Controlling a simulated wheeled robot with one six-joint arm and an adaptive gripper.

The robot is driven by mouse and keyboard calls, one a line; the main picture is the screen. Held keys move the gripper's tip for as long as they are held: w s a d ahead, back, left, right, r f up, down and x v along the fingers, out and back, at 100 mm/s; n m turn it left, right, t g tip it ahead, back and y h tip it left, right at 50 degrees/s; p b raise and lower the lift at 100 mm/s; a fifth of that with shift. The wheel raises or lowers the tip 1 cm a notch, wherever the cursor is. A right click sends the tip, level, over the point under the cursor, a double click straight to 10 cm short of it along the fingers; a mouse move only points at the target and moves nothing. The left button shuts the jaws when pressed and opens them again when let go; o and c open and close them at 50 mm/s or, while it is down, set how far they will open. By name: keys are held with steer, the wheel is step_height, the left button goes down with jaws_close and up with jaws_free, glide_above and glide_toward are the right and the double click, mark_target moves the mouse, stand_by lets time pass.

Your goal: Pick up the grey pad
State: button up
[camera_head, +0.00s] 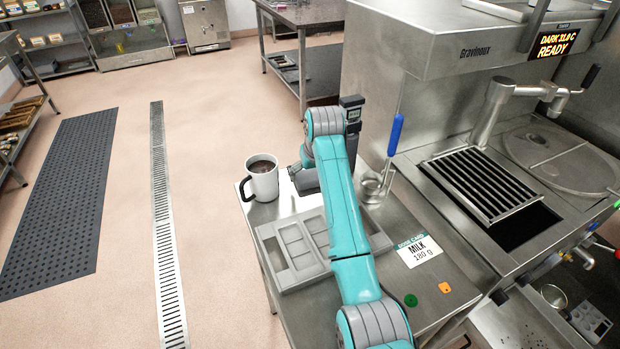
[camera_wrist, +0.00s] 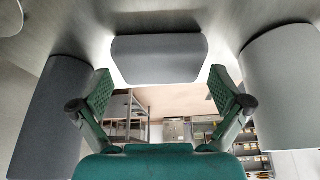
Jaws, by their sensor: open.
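My gripper (camera_wrist: 157,82) is open, with one green finger on each side of the wrist view. A smooth grey block with rounded corners (camera_wrist: 158,58), which looks like the grey pad, shows at top centre beyond the gap between the fingertips. It does not appear gripped; I cannot tell how far off it is. In the head view my arm reaches over the steel table (camera_head: 430,307), and its end is low beside the mug. I cannot clearly pick out the grey pad there; my arm hides part of the table.
A white mug (camera_head: 265,184) with dark liquid stands at the table's left corner. A grey compartment tray (camera_head: 262,232) lies under my arm. The machine (camera_head: 440,75) bounds the right; floor is open left.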

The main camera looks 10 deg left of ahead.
mark_target(310, 176)
steer(key=shift+w+a+f, duration=0.1)
steer(key=shift+w+f, duration=0.05)
steer(key=shift+f, duration=0.3)
steer(key=c, duration=0.6)
step_height(310, 176, up, 10)
